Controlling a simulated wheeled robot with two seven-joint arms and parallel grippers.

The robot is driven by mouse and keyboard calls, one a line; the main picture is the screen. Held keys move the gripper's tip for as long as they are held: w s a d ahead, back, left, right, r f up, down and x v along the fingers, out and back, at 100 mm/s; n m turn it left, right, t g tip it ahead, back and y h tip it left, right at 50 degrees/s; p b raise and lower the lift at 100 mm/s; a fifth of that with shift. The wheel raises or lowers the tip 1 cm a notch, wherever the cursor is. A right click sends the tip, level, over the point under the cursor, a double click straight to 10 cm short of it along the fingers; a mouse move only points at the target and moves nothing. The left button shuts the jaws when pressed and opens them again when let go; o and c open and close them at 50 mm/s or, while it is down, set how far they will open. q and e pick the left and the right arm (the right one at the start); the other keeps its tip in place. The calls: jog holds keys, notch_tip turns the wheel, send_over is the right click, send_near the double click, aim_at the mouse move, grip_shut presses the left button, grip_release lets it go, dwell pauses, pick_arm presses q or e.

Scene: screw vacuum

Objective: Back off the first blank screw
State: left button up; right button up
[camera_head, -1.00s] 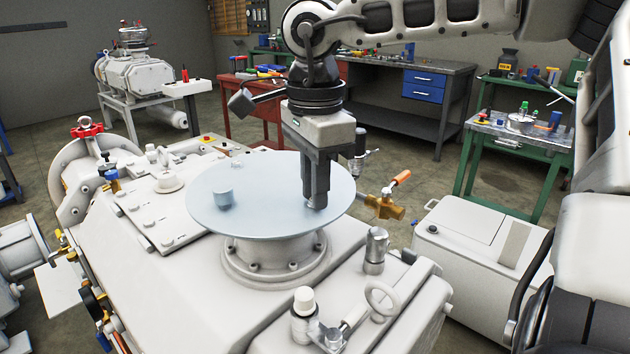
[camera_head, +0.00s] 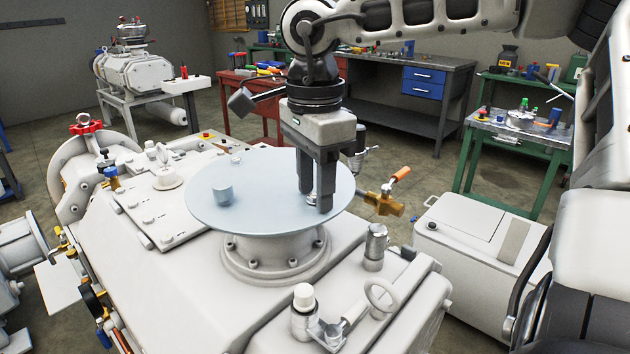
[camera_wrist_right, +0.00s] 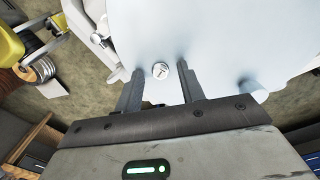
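A pale blue-grey round blank plate (camera_head: 262,205) lies on the flanged neck of the white pump. My right gripper (camera_head: 315,206) points down over the plate's right side, fingers apart. A small silver screw (camera_wrist_right: 160,70) with a marked head shows between and slightly beyond the fingertips in the right wrist view (camera_wrist_right: 159,66); no contact shows there. In the head view the fingers partly hide this screw. A short grey cylindrical piece (camera_head: 223,194) stands on the plate's left side. A smaller piece (camera_head: 236,160) shows at its back edge. My left gripper is not in view.
A brass valve with an orange handle (camera_head: 400,174) sticks out right of the plate. A metal cylinder (camera_head: 376,245) and a white-capped fitting (camera_head: 304,310) stand on the pump in front. A white cabinet (camera_head: 470,255) stands at right; workbenches line the back.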

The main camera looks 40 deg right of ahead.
aim_at(314, 196)
jog(key=shift+r, duration=0.1)
notch_tip(314, 196, up, 16)
jog(key=p, duration=0.2)
dwell(0.7)
